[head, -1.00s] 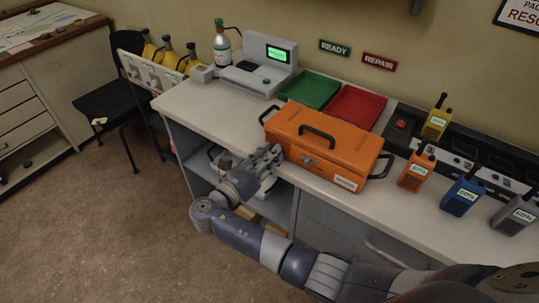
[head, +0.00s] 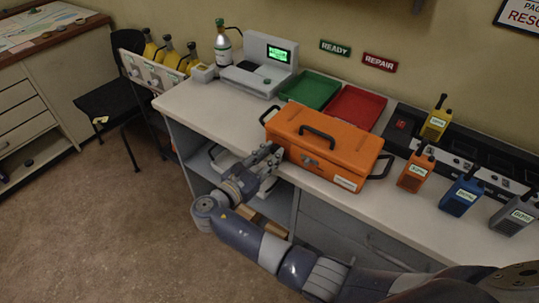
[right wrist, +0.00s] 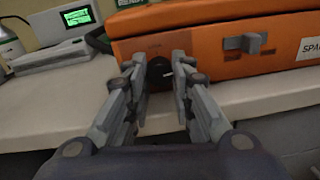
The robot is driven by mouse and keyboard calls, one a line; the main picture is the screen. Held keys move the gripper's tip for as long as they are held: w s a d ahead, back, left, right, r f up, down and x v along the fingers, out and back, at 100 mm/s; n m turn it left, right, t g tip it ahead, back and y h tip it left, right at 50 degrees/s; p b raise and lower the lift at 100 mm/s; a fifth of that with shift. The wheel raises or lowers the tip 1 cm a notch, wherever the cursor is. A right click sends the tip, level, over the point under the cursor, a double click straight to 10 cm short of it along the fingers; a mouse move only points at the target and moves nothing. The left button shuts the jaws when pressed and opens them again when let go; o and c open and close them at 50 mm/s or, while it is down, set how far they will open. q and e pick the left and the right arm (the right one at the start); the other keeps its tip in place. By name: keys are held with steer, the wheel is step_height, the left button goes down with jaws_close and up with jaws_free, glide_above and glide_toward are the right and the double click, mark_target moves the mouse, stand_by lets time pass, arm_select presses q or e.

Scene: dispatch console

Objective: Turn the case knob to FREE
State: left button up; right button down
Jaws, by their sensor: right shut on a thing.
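The orange case (head: 325,145) stands on the counter with its lid down. Its dark round knob (right wrist: 160,72) is low on the left part of the front face, with a short pale mark on it. My right gripper (right wrist: 157,76) is shut on the knob, one finger on each side. In the head view the gripper (head: 274,153) is at the case's front left corner and hides the knob. Small lettering above the knob is too faint to read. My left gripper is not in view.
A grey latch (right wrist: 245,43) is on the case front, right of the knob. Green (head: 309,90) and red (head: 356,108) trays lie behind the case. A grey console (head: 262,67) stands left. Several radios, one orange (head: 416,172), stand right. The front left counter is clear.

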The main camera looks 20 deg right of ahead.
mark_target(270, 130)
steer(key=shift+m, duration=0.5)
steer(key=c, duration=1.6)
jaws_free()
steer(key=shift+d, duration=0.1)
steer(key=shift+c, duration=0.2)
step_height(270, 130, up, 10)
steer(key=shift+f, duration=0.1)
